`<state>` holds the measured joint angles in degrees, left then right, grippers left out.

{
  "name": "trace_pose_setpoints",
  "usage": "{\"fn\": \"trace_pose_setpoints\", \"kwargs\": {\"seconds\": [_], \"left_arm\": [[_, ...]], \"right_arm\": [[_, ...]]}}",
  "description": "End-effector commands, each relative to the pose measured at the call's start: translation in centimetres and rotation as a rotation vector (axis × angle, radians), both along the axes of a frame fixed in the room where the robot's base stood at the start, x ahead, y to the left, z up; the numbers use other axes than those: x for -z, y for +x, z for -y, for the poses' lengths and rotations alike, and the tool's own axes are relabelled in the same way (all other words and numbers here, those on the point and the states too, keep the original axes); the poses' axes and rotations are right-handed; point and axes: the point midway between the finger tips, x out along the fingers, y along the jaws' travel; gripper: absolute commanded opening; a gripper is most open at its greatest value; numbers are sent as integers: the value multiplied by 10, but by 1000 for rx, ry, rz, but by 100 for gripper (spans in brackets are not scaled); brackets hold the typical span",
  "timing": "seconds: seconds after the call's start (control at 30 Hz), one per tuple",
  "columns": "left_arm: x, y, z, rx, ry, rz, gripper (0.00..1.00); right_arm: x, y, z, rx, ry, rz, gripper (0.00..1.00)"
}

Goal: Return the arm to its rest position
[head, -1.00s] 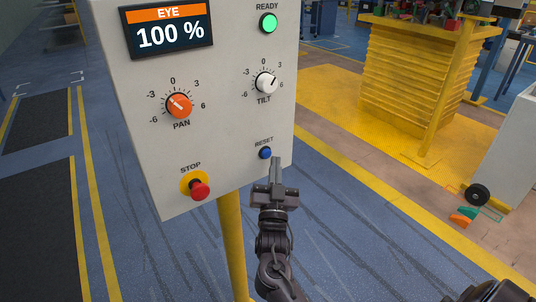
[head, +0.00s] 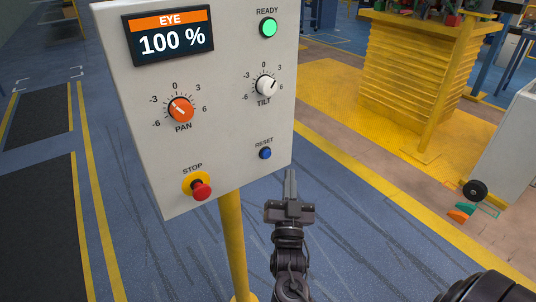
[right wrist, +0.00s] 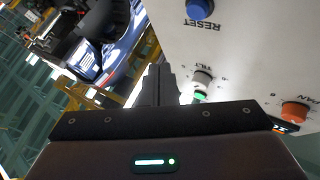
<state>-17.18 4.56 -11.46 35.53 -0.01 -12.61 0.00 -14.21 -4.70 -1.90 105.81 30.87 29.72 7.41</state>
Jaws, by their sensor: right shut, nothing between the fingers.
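My right gripper (head: 290,173) is shut and empty, in front of and below the lower right corner of the grey control panel (head: 225,120) in the head view. Its fingertips are apart from the blue RESET button (head: 265,153). In the right wrist view its closed fingers (right wrist: 157,80) point along the panel face, and the RESET button (right wrist: 200,9) shows at the top. The READY lamp (head: 268,28) glows green. The display (head: 168,34) reads EYE 100 %. My left gripper is not in view.
The panel also has an orange PAN knob (head: 181,109), a white TILT knob (head: 266,86) and a red STOP button (head: 201,190). A yellow post (head: 232,240) carries the panel. A yellow ribbed block (head: 412,75) stands at the right.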

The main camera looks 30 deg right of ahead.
Motion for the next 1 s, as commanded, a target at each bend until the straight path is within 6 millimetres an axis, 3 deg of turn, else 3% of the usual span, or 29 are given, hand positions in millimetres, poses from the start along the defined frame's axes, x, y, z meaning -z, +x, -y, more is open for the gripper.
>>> {"fn": "trace_pose_setpoints", "kwargs": {"seconds": [0.5,0.63,0.77,0.87,1.0], "left_arm": [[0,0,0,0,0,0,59],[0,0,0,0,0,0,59],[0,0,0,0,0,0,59],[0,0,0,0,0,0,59],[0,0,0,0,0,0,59]], "right_arm": [[0,0,0,0,0,-1,0],[17,5,-5,-18,3,-45,0],[77,18,-21,-83,10,-200,0],[149,23,-40,-155,20,-380,0],[253,7,-65,-253,32,-646,0]]}}
